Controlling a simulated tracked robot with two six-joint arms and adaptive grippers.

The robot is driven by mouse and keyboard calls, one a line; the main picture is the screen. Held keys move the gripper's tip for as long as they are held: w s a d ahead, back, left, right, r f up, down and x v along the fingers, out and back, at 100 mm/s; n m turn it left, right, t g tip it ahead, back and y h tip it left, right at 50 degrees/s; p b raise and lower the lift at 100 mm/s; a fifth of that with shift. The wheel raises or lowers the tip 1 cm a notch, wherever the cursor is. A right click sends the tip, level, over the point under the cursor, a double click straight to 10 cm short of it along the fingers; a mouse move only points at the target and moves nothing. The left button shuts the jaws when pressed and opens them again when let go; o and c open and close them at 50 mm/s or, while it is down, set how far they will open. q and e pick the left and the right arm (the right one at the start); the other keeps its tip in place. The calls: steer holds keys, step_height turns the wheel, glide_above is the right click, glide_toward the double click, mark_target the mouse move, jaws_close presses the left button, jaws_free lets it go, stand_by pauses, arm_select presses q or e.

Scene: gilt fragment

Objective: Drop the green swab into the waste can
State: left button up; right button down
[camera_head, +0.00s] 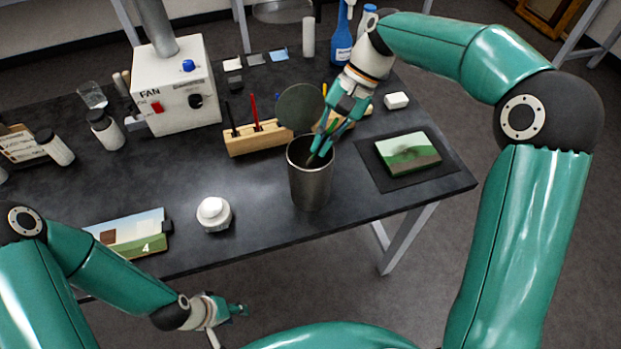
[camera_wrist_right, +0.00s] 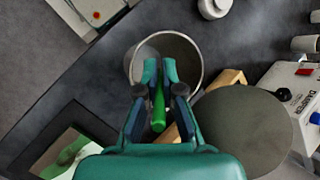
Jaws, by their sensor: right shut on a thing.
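The waste can is a grey metal cylinder (camera_head: 311,188) standing upright near the table's front edge. Its open mouth also shows in the right wrist view (camera_wrist_right: 197,60). My right gripper (camera_head: 318,152) reaches down over the can's mouth from behind. In the right wrist view its fingers (camera_wrist_right: 161,72) are shut on the green swab (camera_wrist_right: 159,110), with the fingertips over the opening. In the head view the swab is hard to tell from the teal fingers. My left gripper (camera_head: 240,310) hangs in front of the table, away from the can; its finger gap is unclear.
A round grey disc (camera_head: 301,107) stands just behind the can, beside a wooden rack (camera_head: 257,139). A white jar (camera_head: 214,213) is to the left. A green picture panel (camera_head: 408,152) lies on a dark mat at right. A white fan box (camera_head: 175,90) stands behind.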

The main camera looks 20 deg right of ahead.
steer(key=c, duration=1.2)
jaws_free()
steer(key=shift+c, duration=0.2)
steer(key=v, duration=1.1)
steer(key=shift+w+d+r, duration=0.15)
steer(key=shift+d+r, duration=0.15)
